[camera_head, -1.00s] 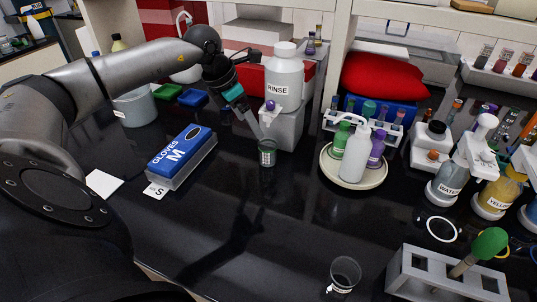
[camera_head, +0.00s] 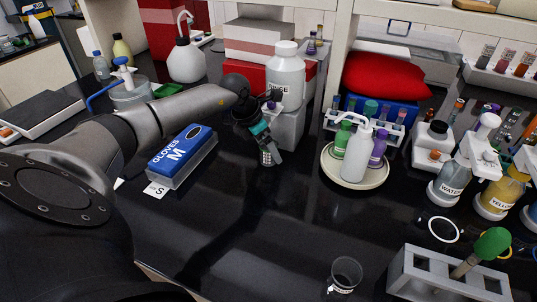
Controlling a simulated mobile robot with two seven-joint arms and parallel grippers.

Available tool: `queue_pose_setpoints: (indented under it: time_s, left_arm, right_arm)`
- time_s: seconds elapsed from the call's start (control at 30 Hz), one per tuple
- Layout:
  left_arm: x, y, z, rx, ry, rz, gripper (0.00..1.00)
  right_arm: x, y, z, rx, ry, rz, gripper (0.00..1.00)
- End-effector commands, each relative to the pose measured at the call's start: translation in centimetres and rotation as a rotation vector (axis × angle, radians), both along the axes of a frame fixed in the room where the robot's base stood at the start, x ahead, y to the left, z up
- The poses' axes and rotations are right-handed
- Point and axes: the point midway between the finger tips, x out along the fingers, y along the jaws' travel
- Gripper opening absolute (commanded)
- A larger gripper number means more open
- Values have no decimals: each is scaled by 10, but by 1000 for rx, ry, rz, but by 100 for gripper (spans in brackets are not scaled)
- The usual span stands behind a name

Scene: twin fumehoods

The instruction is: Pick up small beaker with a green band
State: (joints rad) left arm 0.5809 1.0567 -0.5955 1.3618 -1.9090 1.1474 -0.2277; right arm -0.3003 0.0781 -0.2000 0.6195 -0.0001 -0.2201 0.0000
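My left arm comes in from the left, and my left gripper (camera_head: 270,157) points down at the counter in front of the white rinse bottle (camera_head: 285,75). Its fingers are at the spot where the small beaker with the green band stood in the earlier view. The fingers now cover that beaker, so I cannot make out its outline or band. I cannot tell whether the fingers are closed on it. My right gripper is not in view.
A blue glove box (camera_head: 182,152) lies left of the gripper. A round tray (camera_head: 335,172) with bottles stands to the right. A grey rack (camera_head: 420,277) with a green-bulbed dropper is at the front right. The middle front of the black counter is clear.

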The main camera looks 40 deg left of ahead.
Motion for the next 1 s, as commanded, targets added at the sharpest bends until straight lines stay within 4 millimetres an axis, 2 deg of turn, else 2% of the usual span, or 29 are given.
queue_pose_setpoints:
  time_s: [0.17, 1.0]
  left_arm:
    - [0, 0, 0, 0, -1, 0, 100]
    - [0, 0, 0, 0, 0, 0, 6]
  right_arm:
    - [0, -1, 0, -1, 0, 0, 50]
    - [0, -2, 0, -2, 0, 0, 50]
